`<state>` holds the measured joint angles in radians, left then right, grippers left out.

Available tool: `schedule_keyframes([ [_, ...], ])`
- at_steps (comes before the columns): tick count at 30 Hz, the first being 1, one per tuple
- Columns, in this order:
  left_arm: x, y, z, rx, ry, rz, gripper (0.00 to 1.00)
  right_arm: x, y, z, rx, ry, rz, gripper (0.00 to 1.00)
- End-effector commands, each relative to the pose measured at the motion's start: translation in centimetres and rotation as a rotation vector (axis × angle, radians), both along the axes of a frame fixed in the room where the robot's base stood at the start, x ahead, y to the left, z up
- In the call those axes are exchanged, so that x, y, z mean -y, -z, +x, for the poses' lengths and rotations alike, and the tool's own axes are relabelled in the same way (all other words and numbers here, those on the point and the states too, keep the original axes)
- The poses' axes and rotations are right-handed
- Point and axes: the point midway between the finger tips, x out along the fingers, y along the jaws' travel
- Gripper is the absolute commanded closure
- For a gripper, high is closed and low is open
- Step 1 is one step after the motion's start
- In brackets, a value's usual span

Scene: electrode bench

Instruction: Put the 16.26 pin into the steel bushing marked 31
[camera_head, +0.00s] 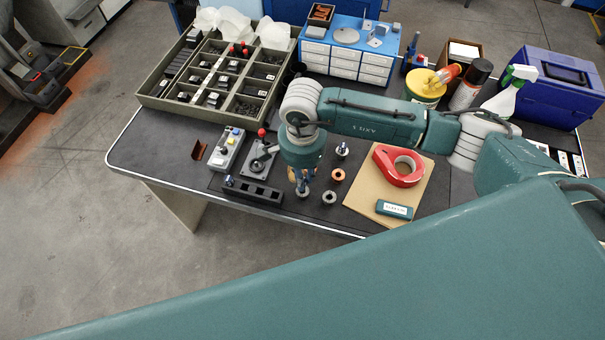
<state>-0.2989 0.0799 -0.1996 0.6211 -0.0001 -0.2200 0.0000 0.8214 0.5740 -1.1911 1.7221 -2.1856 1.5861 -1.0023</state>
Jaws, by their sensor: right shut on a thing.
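My right gripper (302,181) points down over the front part of the bench and is shut on a small pin, mostly hidden by the fingers. Directly below it is a grey steel bushing (302,193); I cannot tell whether the pin touches it or is inside it. Another grey bushing (329,197) stands just to the right, and a copper-coloured one (338,175) lies behind that. A further metal piece (342,150) stands farther back. Marks on the bushings and the pin are too small to read. My left gripper is not in view.
A black block with square holes (253,190) and a joystick box (259,160) are left of the gripper. A sorting tray (150,90) and blue drawers (345,62) stand behind.

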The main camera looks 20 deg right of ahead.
Motion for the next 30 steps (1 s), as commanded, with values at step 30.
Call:
schedule_keyframes([
  [30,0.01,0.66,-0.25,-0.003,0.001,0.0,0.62,0.0,-0.06,0.01,0.001,0.0,0.0,1.0],
])
